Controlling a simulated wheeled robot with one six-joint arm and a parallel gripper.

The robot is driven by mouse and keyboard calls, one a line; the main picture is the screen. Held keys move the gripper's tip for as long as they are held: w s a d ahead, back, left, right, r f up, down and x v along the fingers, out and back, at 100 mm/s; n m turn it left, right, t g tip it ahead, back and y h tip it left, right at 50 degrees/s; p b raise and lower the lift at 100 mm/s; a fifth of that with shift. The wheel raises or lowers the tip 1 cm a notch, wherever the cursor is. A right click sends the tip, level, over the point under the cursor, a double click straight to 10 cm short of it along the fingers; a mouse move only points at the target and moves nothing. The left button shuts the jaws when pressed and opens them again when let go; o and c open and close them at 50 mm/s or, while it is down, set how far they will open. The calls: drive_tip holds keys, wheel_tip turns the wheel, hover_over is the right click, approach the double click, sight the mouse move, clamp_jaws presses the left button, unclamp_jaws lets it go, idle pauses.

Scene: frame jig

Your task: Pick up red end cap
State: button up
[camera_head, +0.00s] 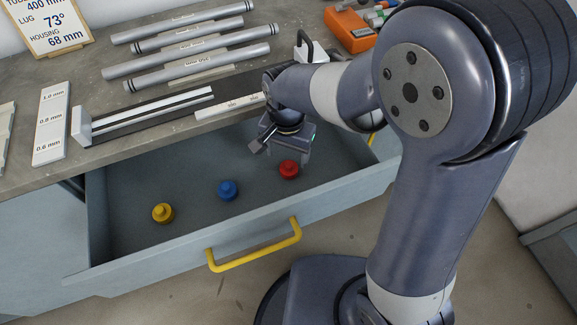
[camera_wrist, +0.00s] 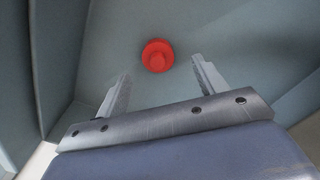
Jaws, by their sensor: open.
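The red end cap (camera_head: 289,169) stands on the floor of the open drawer, right of a blue and a yellow cap. In the wrist view the red end cap (camera_wrist: 157,56) lies ahead of the fingertips, roughly between their lines. My gripper (camera_head: 281,155) hangs over the drawer just above and behind the red cap in the head view. In the wrist view my gripper (camera_wrist: 160,75) has its two fingers spread apart with nothing between them. It does not appear to touch the cap.
The drawer (camera_head: 188,245) is pulled out, with a yellow handle (camera_head: 254,257) on its front. The blue cap (camera_head: 228,190) and yellow cap (camera_head: 162,213) stand to the left inside. The bench (camera_head: 60,185) above holds a rail jig (camera_head: 150,115), several tubes (camera_head: 200,65) and an orange box (camera_head: 349,30).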

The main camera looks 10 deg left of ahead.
sight(289, 164)
drive_tip(key=shift+d+f, duration=0.15)
drive_tip(key=shift+f, duration=2.6)
drive_tip(key=c, duration=1)
